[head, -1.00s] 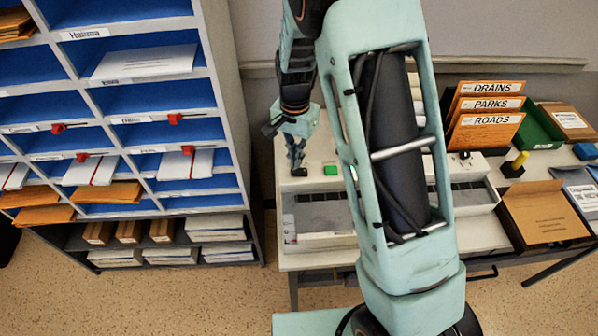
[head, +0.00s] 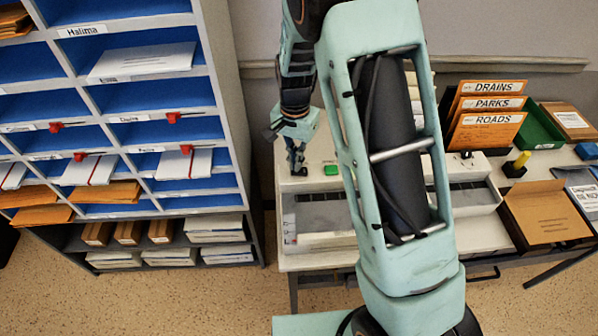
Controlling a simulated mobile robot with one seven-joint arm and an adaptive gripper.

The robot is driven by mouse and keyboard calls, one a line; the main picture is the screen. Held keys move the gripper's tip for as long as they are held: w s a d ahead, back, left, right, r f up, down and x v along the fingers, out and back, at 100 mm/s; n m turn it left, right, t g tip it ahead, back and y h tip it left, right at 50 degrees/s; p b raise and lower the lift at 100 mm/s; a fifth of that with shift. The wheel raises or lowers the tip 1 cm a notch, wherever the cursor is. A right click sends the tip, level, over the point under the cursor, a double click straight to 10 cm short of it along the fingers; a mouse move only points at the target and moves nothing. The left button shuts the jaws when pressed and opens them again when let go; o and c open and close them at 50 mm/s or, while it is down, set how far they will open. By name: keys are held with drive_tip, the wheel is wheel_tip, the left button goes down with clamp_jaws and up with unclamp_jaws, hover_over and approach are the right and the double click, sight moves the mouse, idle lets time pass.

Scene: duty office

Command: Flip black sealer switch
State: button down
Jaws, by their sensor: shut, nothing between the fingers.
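The sealer (head: 478,200) is a long pale machine with a grey tray, standing on the table; my arm hides its middle. A green button (head: 331,170) sits on its top at the left. My gripper (head: 298,170) is shut and points down at the machine's top left, just left of the green button. A dark patch shows at the fingertips; I cannot tell whether it is the black switch or only the fingers, nor whether they touch it. A small black part (head: 466,154) shows on the machine's right end.
A blue-lined pigeonhole rack (head: 222,100) with envelopes and red tabs stands close on the left. Orange folders (head: 487,120), a green tray (head: 538,127), a yellow-topped stamp (head: 520,160) and an open brown box (head: 545,212) crowd the table's right.

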drive_tip(key=shift+f+b, duration=0.45)
drive_tip(key=shift+f, duration=0.2)
drive_tip(key=shift+r+p, duration=2.55)
drive_tip(key=shift+r, duration=1.05)
